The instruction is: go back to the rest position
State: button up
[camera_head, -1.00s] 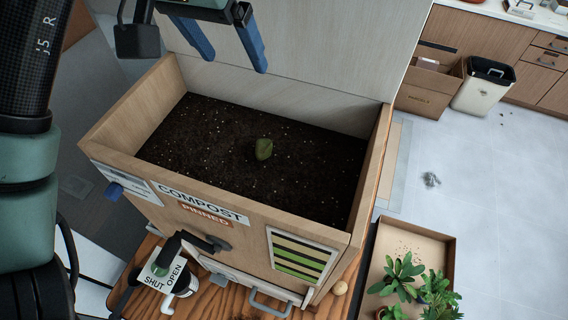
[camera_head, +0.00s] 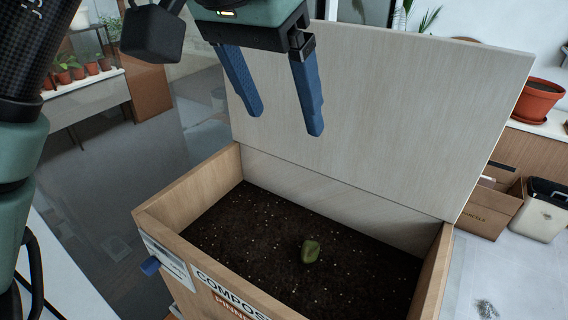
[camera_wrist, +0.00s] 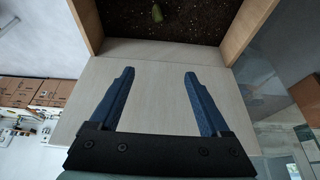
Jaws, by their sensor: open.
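My gripper (camera_head: 282,112) is open and empty, with two blue fingers apart. In the head view it hangs above the back left of the wooden compost box (camera_head: 190,195), in front of its raised pale lid (camera_head: 390,110). The box holds dark soil (camera_head: 250,225), and a small green lump (camera_head: 311,252) lies on the soil, clear of my gripper. The wrist view shows both fingers (camera_wrist: 158,85) against the pale lid, with the green lump (camera_wrist: 157,13) at the top edge.
A terracotta pot (camera_head: 536,100) stands on a counter at the right. A cardboard box (camera_head: 493,210) and a white bin (camera_head: 541,212) stand on the floor below it. Several potted plants (camera_head: 75,70) sit on a shelf at the far left. Floor left of the box looks clear.

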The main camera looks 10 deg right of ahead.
jog(key=w+d+r+t+h+b, duration=0.3)
jog(key=w+d+t+h+b, duration=0.3)
jog(key=d+t, duration=0.35)
jog(key=s+a+r+n+t+y+b, duration=0.2)
jog(key=s+a+n+t+y+b, duration=0.3)
jog(key=s+a+n+t+y, duration=0.4)
jog(key=s+a+t, duration=0.4)
jog(key=a+t, duration=0.1)
jog(key=a, duration=0.2)
jog(key=shift+a+r, duration=0.15)
jog(key=shift+r, duration=0.25)
jog(key=shift+t, duration=0.25)
